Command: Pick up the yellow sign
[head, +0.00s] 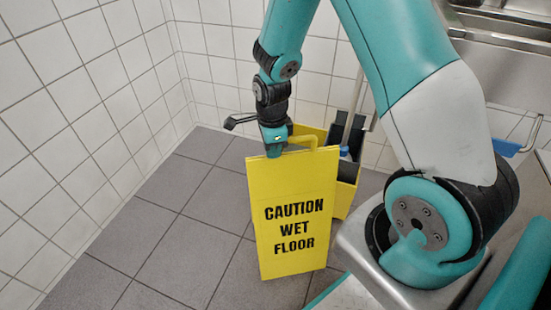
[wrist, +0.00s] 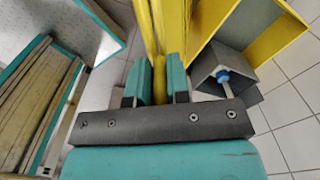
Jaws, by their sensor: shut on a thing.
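The yellow sign (head: 294,213) reads "CAUTION WET FLOOR" and stands near upright in the middle of the head view. My gripper (head: 272,150) is at its top edge, pointing down. In the wrist view, my gripper (wrist: 159,82) has its two teal fingers shut on a narrow yellow part of the sign (wrist: 150,28). Whether the sign's lower edge touches the floor is hard to tell.
A yellow mop bucket (head: 346,195) with a dark wringer stands just behind and right of the sign; it also shows in the wrist view (wrist: 262,40). White tiled walls (head: 75,110) close off the left and back. Grey floor (head: 165,250) is clear at left. A metal sink (head: 505,45) is at upper right.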

